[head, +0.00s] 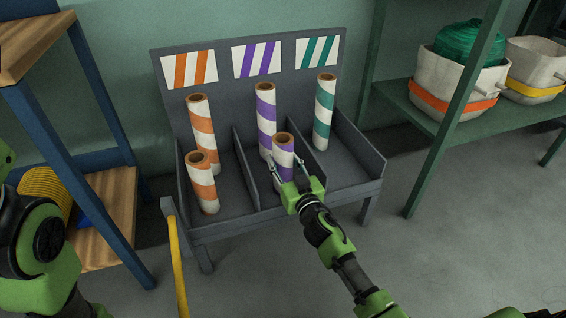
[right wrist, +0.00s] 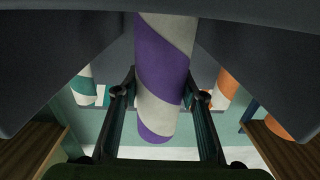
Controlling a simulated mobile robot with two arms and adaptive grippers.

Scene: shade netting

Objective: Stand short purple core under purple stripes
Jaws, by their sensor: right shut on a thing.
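The short purple-and-white striped core (head: 284,148) is upright in the middle bay of the grey rack, in front of a tall purple core (head: 265,108). My right gripper (head: 287,171) is shut on it, its fingers on either side; in the right wrist view the short core (right wrist: 163,80) shows upright between the fingers. Its lower end is hidden in the head view, so I cannot tell whether it touches the bay floor. The purple stripes card (head: 257,59) is on the back panel above this bay. Part of my left arm shows at the left; its gripper is out of view.
The left bay holds a tall orange core (head: 202,130) and a short orange core (head: 203,184). The right bay holds a tall green core (head: 324,112). Low dividers (head: 245,168) separate the bays. Shelving stands on both sides; bare floor (head: 455,235) is at right.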

